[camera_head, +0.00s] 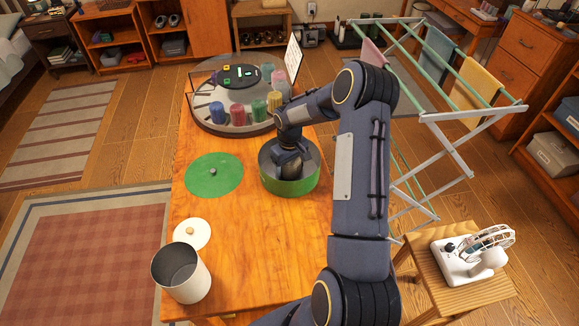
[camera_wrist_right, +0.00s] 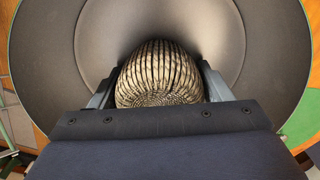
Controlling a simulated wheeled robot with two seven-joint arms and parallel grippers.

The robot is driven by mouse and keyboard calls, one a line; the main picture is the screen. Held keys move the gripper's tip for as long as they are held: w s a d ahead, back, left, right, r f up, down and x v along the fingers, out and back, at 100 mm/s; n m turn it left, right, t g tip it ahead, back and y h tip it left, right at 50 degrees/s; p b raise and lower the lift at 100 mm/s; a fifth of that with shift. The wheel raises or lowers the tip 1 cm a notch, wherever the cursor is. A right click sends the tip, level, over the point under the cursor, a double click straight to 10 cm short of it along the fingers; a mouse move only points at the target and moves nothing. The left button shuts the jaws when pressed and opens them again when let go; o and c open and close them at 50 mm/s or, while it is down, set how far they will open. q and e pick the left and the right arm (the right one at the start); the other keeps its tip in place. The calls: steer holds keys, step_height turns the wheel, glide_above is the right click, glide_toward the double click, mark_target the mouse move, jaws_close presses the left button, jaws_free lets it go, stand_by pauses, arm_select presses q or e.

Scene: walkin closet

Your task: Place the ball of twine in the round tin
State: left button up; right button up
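The round tin (camera_head: 290,187) is green outside and grey inside, and stands open on the wooden table. Its grey inner wall fills much of the right wrist view (camera_wrist_right: 50,55). The ball of twine (camera_wrist_right: 160,72) is pale with dark ribs and sits between the fingers of my right gripper (camera_head: 291,166). The gripper reaches down into the tin, and both fingers appear to press the ball's sides. The ball's underside is hidden, so I cannot tell whether it touches the tin's floor. My left gripper is not in view.
A green round lid (camera_head: 213,175) lies left of the tin. A white canister (camera_head: 182,275) and its lid (camera_head: 192,233) are at the front left. A round stand (camera_head: 208,122) with coloured spools is behind. A drying rack (camera_head: 450,125) stands right of the table.

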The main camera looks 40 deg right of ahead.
steer(key=o, duration=0.3)
steer(key=shift+r, duration=0.15)
step_height(320, 180, up, 12)
steer(key=shift+f+b, duration=0.1)
steer(key=shift+b, duration=0.55)
steer(key=s+a+r+t+y, duration=0.1)
steer(key=s+a+r+t, duration=0.2)
steer(key=s+a+r, duration=0.9)
steer(key=s+a+t+y, duration=0.1)
steer(key=s+a, duration=0.3)
steer(key=s, duration=0.3)
steer(key=s+a+m+t+y, duration=0.1)
steer(key=s+a, duration=0.4)
steer(key=s, duration=0.2)
steer(key=shift+a+f+t+y, duration=0.3)
steer(key=shift+f+y, duration=0.1)
